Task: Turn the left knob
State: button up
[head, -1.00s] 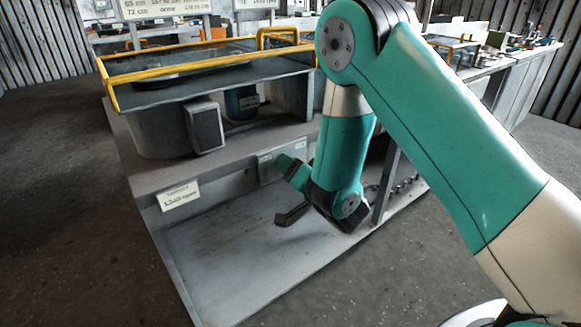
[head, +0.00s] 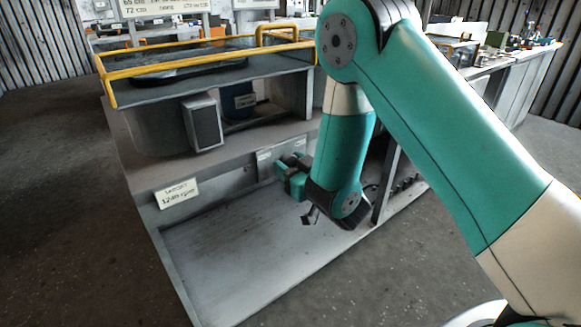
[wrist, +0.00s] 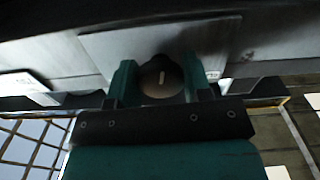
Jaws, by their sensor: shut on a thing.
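The knob (wrist: 161,78) is round and dark with a pale pointer line, nearly upright in the wrist view. It sits on a grey panel plate (wrist: 105,48). My gripper (wrist: 161,82) has one teal finger on each side of the knob and is shut on it. In the head view my gripper (head: 291,175) is at the low front face of the blower bench, by a small grey plate (head: 266,158). The knob itself is hidden there behind my gripper and arm. I cannot tell from these views whether another knob is beside it.
The blower housing (head: 160,128) with a yellow rail (head: 205,62) stands above. A white sign (head: 177,193) is on the bench front, left of my gripper. A bare grey shelf (head: 240,240) lies below my gripper. A dark post (head: 384,185) is close on the right.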

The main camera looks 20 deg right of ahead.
jog(key=n, duration=0.2)
jog(key=n+b, duration=0.1)
jog(key=n, duration=0.2)
jog(key=shift+d+f+n, duration=0.1)
jog(key=shift+f+n, duration=0.15)
jog(key=shift+n, duration=0.05)
jog(key=shift+d+n+b, duration=0.1)
jog(key=shift+n+b, duration=0.65)
jog(key=shift+n, duration=1.45)
jog(key=shift+r, duration=0.1)
jog(key=o, duration=0.8)
jog(key=shift+d, duration=0.1)
jog(key=shift+o, duration=0.6)
jog(key=shift+r, duration=0.1)
